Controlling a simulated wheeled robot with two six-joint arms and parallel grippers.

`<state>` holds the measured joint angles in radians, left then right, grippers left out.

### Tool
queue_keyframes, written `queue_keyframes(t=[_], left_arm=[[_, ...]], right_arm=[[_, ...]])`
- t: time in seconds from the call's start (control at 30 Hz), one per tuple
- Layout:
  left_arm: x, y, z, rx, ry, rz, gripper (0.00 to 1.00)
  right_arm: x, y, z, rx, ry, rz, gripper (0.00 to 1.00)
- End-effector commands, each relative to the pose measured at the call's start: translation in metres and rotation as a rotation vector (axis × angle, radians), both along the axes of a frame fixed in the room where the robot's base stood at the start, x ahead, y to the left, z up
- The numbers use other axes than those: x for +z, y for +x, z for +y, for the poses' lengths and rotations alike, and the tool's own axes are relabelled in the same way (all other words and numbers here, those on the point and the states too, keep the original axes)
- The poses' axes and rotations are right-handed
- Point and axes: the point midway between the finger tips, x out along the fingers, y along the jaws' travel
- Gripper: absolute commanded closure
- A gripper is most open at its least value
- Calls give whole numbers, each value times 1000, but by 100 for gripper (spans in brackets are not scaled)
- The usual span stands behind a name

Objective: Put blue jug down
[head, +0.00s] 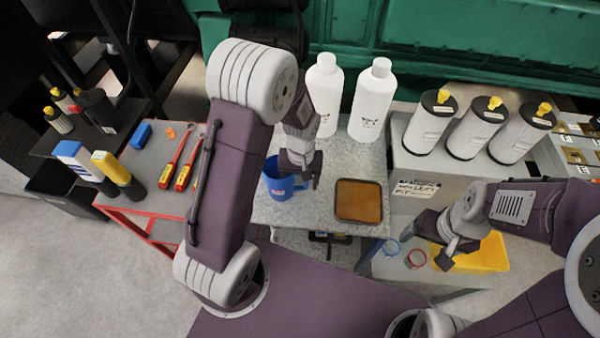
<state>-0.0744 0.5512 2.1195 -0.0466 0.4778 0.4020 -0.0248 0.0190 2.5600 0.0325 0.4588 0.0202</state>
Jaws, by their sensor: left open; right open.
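The blue jug (276,184) stands upright on the light speckled table (290,214), left of a brown square tray. My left gripper (309,183) is open and points down close beside the jug's right side. My arm partly covers the jug and its left edge, and I cannot tell whether a finger touches it. My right gripper (441,255) is open and empty, low at the right near a yellow bin.
Two white bottles (372,100) stand at the table's back. The brown square tray (358,201) lies right of the jug. Several grey canisters (430,122) stand on the right cabinet. Red-handled tools (187,172) lie on the left bench. The yellow bin (485,254) sits below right.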

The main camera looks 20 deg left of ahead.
Motion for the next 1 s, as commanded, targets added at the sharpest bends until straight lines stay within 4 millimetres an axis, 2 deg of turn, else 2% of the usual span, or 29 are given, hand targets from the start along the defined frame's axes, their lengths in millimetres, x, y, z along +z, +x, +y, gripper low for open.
queue_keyframes(t=[0.03,0.2,0.4,0.57,1.0], left_arm=[[14,2,-1,0,-1,-8,29],[60,2,-1,0,-1,-8,29],[97,1,-2,0,0,-4,29],[106,0,-2,0,0,-1,29],[106,0,-2,0,0,0,29]], right_arm=[[3,0,0,0,0,0,20],[8,0,0,0,0,0,20],[11,0,0,0,0,0,20],[12,0,0,0,0,0,20],[12,0,0,0,0,0,20]])
